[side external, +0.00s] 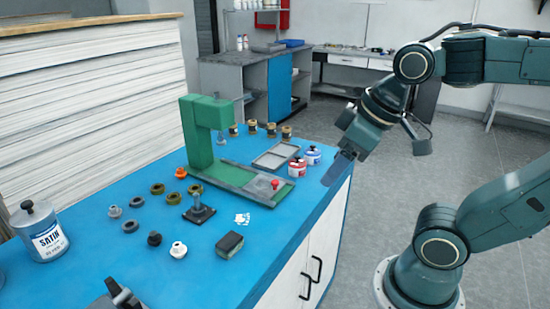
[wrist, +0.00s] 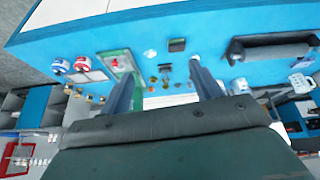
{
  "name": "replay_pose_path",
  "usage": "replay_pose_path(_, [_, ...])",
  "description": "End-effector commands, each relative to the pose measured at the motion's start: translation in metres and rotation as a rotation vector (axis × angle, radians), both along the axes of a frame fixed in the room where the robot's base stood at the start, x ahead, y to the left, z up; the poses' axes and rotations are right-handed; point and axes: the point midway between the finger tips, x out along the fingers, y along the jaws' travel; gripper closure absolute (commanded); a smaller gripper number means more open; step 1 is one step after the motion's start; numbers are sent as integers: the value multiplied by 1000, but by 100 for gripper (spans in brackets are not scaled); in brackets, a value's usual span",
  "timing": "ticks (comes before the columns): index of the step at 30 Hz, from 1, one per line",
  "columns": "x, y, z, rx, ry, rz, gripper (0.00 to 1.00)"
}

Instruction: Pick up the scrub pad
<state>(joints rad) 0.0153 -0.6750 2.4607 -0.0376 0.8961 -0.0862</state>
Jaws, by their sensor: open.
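The scrub pad (side external: 229,244) is a small dark block with a paler, greenish lower side. It lies on the blue bench top near the front edge in the side view. It shows as a small dark block in the wrist view (wrist: 177,44), above and between the finger ends in the picture. My gripper (side external: 336,170) is open and empty, up by the bench's right end, well away from the pad. Both fingers (wrist: 161,66) show apart in the wrist view, with nothing between them.
A green press (side external: 203,140) stands mid-bench, with a grey tray (side external: 275,155) and red and blue tins (side external: 297,167) to its right. Several small rings and knobs and a black stand (side external: 198,212) lie left of the pad. A SATIN tin (side external: 40,232) stands at far left.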

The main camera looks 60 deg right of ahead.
Motion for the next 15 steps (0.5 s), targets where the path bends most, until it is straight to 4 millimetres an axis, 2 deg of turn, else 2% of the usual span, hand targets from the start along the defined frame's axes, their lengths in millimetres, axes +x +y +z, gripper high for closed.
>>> replay_pose_path(8, [41, 7, -1, -57, 73, 236, 36])
replay_pose_path(15, [82, 11, -10, -91, 122, 474, 36])
